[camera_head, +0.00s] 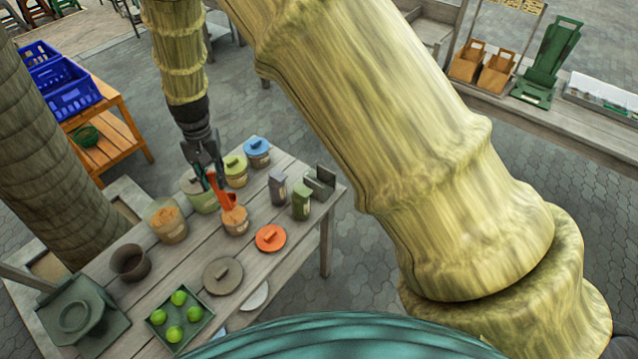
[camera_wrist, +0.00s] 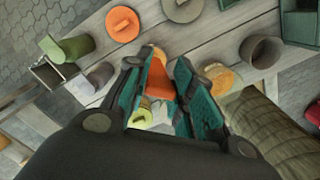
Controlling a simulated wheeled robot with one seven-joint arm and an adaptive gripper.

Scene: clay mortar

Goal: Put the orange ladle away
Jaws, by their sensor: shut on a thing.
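The orange ladle (camera_head: 221,190) is held upright in my gripper (camera_head: 212,178), with the fingers closed around its upper part. Its lower end meets the open top of a small tan jar (camera_head: 235,222); I cannot tell how deep it sits inside. In the wrist view the ladle (camera_wrist: 160,78) shows between the two teal fingers of my gripper (camera_wrist: 160,85). An orange lid (camera_head: 270,238) with a knob lies on the table to the right of the jar, and it also shows in the wrist view (camera_wrist: 122,25).
Lidded jars with blue (camera_head: 257,147) and green (camera_head: 234,166) tops stand behind. An open jar (camera_head: 166,222) with orange contents is at left. A brown lid (camera_head: 223,275), a dark pot (camera_head: 130,262) and a tray of green balls (camera_head: 190,342) are nearer. Two small bottles stand at right.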

